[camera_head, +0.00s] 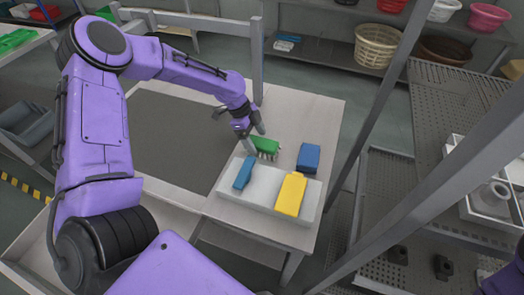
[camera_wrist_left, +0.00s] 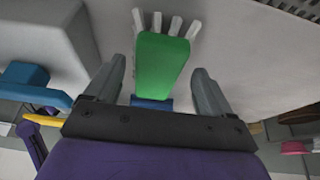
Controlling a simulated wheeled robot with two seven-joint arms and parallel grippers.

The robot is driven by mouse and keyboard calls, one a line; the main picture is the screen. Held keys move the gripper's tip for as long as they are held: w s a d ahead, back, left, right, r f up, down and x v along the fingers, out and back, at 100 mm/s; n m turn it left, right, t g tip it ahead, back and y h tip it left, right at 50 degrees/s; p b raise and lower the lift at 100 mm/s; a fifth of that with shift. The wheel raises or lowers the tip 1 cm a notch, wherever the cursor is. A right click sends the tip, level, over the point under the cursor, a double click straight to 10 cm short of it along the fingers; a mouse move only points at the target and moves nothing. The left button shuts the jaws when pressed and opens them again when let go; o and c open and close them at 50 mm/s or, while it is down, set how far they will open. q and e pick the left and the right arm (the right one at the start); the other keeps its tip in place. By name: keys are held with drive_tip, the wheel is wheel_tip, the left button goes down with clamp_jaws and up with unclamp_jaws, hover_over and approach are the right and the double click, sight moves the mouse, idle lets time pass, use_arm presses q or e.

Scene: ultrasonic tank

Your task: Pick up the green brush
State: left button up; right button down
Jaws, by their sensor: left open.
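The green brush (camera_head: 265,144) has pale bristles and is on the light table top behind the white tray. In the left wrist view the green brush (camera_wrist_left: 162,66) lies between the two fingers, its bristles toward the top of the picture. My left gripper (camera_head: 254,140) is open around the brush. In the left wrist view the left gripper's fingers (camera_wrist_left: 160,88) stand apart, with a gap on each side of the brush. My right gripper is not in view; only a bit of purple arm shows at the lower right corner.
A white tray (camera_head: 262,203) holds a blue item (camera_head: 244,172) and a yellow bottle-shaped item (camera_head: 290,194). A blue block (camera_head: 308,158) is right of the brush. Metal posts and a perforated rack (camera_head: 465,95) stand to the right. The table behind the brush is clear.

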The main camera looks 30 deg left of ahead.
use_arm(q)
drive_tip(key=shift+b+x, duration=0.45)
drive_tip(key=shift+x, duration=0.65)
drive_tip(key=shift+s+r, duration=0.15)
drive_tip(key=c, duration=1.1)
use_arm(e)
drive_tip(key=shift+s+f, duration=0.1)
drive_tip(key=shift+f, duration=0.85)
